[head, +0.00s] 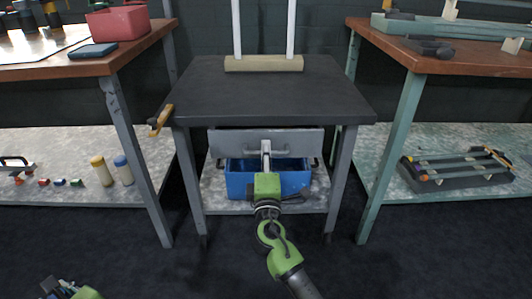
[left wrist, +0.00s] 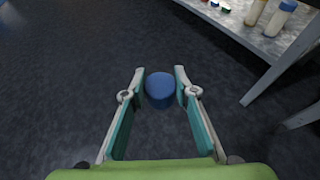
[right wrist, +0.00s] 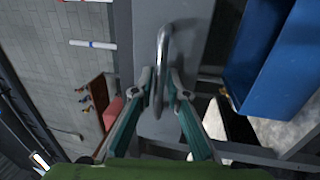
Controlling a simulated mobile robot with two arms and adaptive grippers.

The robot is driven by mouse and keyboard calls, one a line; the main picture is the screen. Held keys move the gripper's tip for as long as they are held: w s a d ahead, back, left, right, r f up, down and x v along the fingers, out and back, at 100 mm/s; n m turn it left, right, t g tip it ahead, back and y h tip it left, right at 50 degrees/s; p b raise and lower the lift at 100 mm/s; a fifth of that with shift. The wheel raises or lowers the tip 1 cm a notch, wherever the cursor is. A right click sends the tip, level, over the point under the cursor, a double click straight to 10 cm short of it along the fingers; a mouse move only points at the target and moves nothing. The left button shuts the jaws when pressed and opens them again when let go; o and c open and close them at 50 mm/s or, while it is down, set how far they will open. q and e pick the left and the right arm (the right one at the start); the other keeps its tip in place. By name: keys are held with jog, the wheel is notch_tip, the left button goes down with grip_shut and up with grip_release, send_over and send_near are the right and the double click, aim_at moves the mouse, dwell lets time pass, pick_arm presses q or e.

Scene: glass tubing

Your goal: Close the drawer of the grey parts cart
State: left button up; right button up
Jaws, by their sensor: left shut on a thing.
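The grey parts cart (head: 187,165) has a dark top and stands in the middle of the head view. Its drawer (head: 230,143) sits under the top, with a narrow dark gap above its front. My right gripper (head: 265,148) reaches the drawer's handle (head: 250,151). In the right wrist view, the fingers (right wrist: 160,75) flank the handle bar (right wrist: 164,45); whether both press on it is unclear. My left gripper (head: 56,285) is at the lower left corner, away from the cart. In the left wrist view it is shut on a blue round thing (left wrist: 160,88).
A blue bin (head: 240,185) stands on the cart's lower shelf, below the drawer. A clamp (head: 160,120) sticks out at the top's left edge. Workbenches stand left (head: 60,70) and right (head: 440,62). Dark floor in front is clear.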

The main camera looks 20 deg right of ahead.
grip_shut()
pick_arm(q)
jog(key=shift+s+f+b, duration=0.1)
jog(key=shift+f+b, duration=0.5)
jog(key=shift+b, duration=0.15)
pick_arm(e)
jog(key=x, duration=0.2)
jog(key=shift+w+d, duration=0.2)
jog(key=shift+w, duration=0.2)
grip_release()
jog(key=shift+w+f, duration=0.1)
pick_arm(q)
jog(key=shift+f, duration=0.1)
pick_arm(e)
jog(key=v, duration=1.2)
